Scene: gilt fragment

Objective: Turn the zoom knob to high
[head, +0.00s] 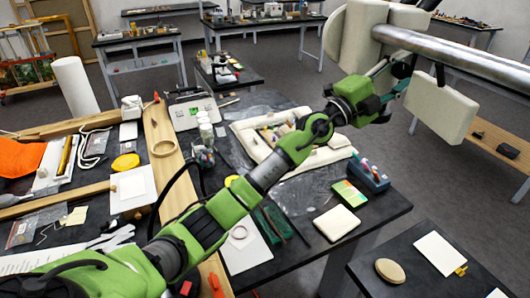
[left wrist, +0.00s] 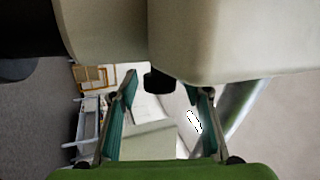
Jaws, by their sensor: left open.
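A large cream-coloured instrument body (head: 357,38) hangs on a thick metal arm (head: 455,58) at the upper right in the head view. In the left wrist view the cream body (left wrist: 225,40) fills the top. A small black knob (left wrist: 158,81) sticks out of its lower edge; I take this for the zoom knob, and no high marking is readable. My left gripper (head: 390,80) is up at the instrument. In the left wrist view its teal-padded fingers (left wrist: 162,88) are open, one on each side of the knob, with visible gaps. My right gripper is in neither view.
A cream block (head: 441,107) hangs right of the gripper. Below my left arm, a black worktable carries a padded white frame (head: 243,127), a blue holder with pens (head: 369,175) and a cream pad (head: 337,223). A lower dark table (head: 425,283) stands front right.

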